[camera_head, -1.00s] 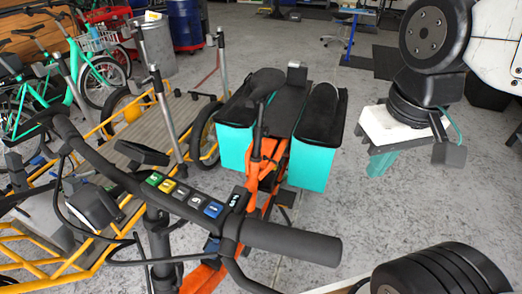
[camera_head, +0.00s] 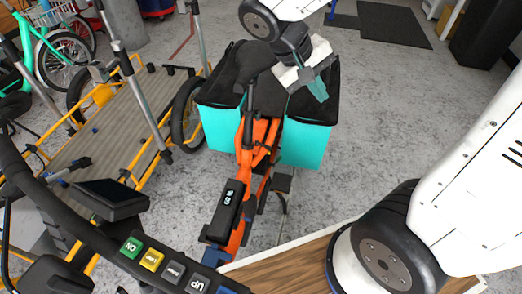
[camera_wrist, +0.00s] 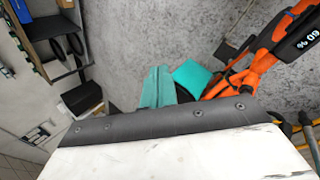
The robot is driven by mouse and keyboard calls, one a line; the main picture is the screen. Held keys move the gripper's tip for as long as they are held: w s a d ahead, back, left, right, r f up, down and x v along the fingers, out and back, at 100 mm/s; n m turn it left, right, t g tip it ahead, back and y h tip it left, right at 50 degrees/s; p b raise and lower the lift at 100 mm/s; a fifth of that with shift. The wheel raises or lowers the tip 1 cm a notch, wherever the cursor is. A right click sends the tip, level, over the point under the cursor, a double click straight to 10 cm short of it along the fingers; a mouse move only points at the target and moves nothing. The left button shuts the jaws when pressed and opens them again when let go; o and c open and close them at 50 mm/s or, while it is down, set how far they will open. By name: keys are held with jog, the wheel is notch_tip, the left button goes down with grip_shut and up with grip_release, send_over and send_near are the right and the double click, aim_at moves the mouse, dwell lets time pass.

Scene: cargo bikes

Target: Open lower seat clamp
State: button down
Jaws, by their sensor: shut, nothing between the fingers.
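The orange cargo bike (camera_head: 259,135) stands in the middle of the head view. Its black saddle (camera_head: 250,62) sits on a dark seat post (camera_head: 248,115) that runs down to the orange frame. The lower seat clamp is too small to make out at the foot of the post. My gripper (camera_head: 318,92), with teal fingers, is shut and empty. In the picture it overlaps the right teal bag, right of the saddle and post. In the wrist view its fingers (camera_wrist: 157,88) are together, with the orange frame (camera_wrist: 262,62) to their right.
Teal bags with black tops flank the rear, left (camera_head: 222,128) and right (camera_head: 306,145). A yellow cargo bike with a wooden deck (camera_head: 115,125) stands to the left. A handlebar with coloured buttons (camera_head: 150,260) crosses the lower left. Open grey floor lies to the right.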

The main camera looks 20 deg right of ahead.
jog(key=w+a+f+n+t+h, duration=0.2)
jog(key=w+a+f+h, duration=0.15)
jog(key=w+f, duration=0.4)
jog(key=w+a+f+n+t+h, duration=0.2)
jog(key=w+a+f, duration=0.35)
jog(key=f, duration=0.35)
jog(key=w+a+f+n+t+y, duration=0.1)
jog(key=a+f+n+t, duration=0.2)
jog(key=f, duration=0.7)
jog(key=w+a+f+n+t, duration=0.1)
jog(key=a+f+t, duration=0.3)
jog(key=f, duration=0.6)
jog(key=g, duration=0.1)
send_near(266, 147)
jog(key=w, duration=0.1)
jog(key=w+f, duration=0.1)
jog(key=w, duration=0.2)
jog(key=shift+w+d+f, duration=0.1)
jog(key=shift+d+f, duration=0.05)
jog(key=shift+d, duration=0.2)
jog(key=shift+s+d+f, duration=0.1)
jog(key=shift+d+f, duration=0.15)
jog(key=shift+d, duration=0.75)
jog(key=shift+s+d+f, duration=0.1)
jog(key=shift+d+f, duration=0.15)
jog(key=shift+d, duration=0.75)
